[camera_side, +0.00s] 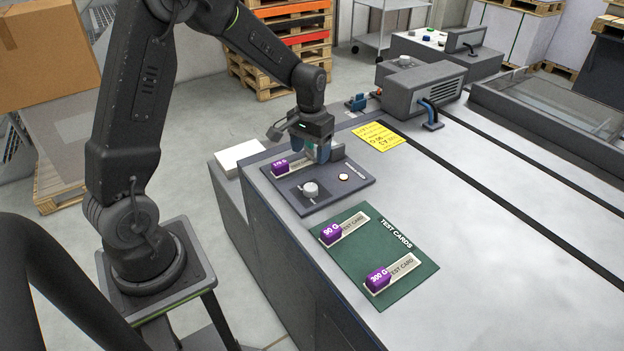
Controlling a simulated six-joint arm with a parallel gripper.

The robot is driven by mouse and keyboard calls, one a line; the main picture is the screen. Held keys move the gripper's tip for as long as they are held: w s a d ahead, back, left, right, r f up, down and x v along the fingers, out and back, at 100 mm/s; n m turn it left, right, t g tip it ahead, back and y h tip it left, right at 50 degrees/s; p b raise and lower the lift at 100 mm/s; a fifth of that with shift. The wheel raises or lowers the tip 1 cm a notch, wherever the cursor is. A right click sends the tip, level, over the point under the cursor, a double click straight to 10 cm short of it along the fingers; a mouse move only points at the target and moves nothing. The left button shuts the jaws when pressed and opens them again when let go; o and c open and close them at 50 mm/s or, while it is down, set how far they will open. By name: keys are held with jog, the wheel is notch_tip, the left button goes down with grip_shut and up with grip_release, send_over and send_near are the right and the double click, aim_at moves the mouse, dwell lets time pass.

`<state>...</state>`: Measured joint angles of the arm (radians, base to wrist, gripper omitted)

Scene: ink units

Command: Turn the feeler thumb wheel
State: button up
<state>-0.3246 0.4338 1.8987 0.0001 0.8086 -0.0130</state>
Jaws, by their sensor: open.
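A round silver knob (310,189), which looks like the feeler thumb wheel, sits on a dark square near the front of the dark grey panel (346,196). A small pale round button (343,177) is to its right. My gripper (322,157) points down over the back of the panel, behind the knob and apart from it in the picture. It is open. A card with a purple block (280,167) lies at the panel's back left, and my gripper hides part of that area. Whether the fingers touch anything there cannot be told.
A green mat (388,281) in front holds two test cards with purple blocks, marked 90 G (331,233) and 300 G (378,280). A yellow note (379,136) lies behind the panel. A grey motor box (424,88) stands farther back.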

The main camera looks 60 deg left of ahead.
aim_at(311, 187)
notch_tip(311, 187, down, 12)
jog(key=shift+r, duration=0.2)
jog(key=c, duration=0.9)
jog(key=m, duration=0.4)
dwell(0.4)
jog(key=o, duration=0.9)
